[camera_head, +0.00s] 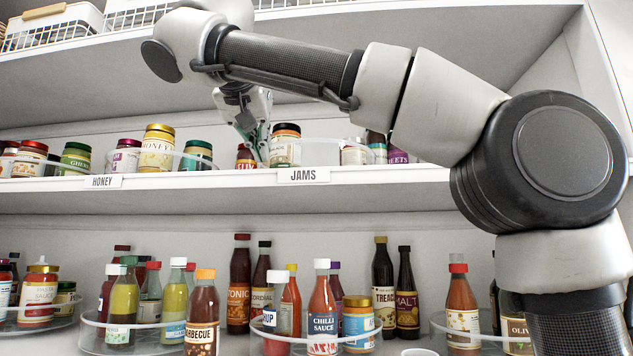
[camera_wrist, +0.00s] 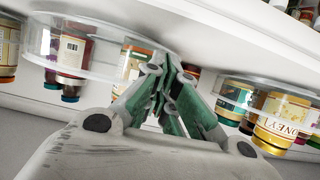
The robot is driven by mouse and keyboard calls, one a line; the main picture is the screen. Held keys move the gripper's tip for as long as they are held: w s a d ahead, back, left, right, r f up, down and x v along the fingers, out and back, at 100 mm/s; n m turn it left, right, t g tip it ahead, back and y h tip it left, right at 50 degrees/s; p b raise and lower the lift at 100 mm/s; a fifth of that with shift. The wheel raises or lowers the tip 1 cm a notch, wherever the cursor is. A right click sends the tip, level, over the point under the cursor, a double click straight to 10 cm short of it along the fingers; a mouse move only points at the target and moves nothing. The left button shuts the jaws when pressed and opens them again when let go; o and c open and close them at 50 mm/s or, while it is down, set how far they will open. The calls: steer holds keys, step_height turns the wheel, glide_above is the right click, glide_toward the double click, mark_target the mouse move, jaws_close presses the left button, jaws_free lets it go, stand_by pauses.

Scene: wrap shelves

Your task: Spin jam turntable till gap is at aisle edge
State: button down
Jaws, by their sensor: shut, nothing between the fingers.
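The jam turntable (camera_head: 320,152) is a clear, low-rimmed disc behind the JAMS label (camera_head: 303,176). It also shows at the left of the wrist view (camera_wrist: 100,72). A black-lidded jar (camera_head: 285,147) stands at its left, and a pale-labelled jar (camera_head: 353,154) and dark jars stand at its right. Between them is a bare stretch facing the shelf front. My gripper (camera_head: 259,158) is shut and empty, pointing down at the turntable's left side, close to the black-lidded jar; I cannot tell if it touches. Its fingers show in the wrist view (camera_wrist: 168,70). A red-labelled jar (camera_head: 245,156) is partly hidden behind it.
The honey turntable (camera_head: 185,160), with several jars, stands just left of my gripper. The shelf above (camera_head: 400,25) is close over my arm. The lower shelf holds turntables of bottles, including a chilli sauce bottle (camera_head: 322,310).

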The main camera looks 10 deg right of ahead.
mark_target(303, 154)
steer(key=shift+w+d, duration=0.5)
steer(key=shift+d, duration=0.15)
steer(key=shift+s, duration=0.1)
stand_by(0.3)
steer(key=shift+s+d, duration=0.7)
steer(key=shift+s, duration=0.1)
steer(key=shift+d, duration=0.1)
steer(key=shift+s+d, duration=0.6)
steer(key=shift+d, duration=0.3)
steer(key=shift+s+d, duration=0.1)
steer(key=shift+s+d, duration=0.55)
steer(key=shift+d, duration=0.45)
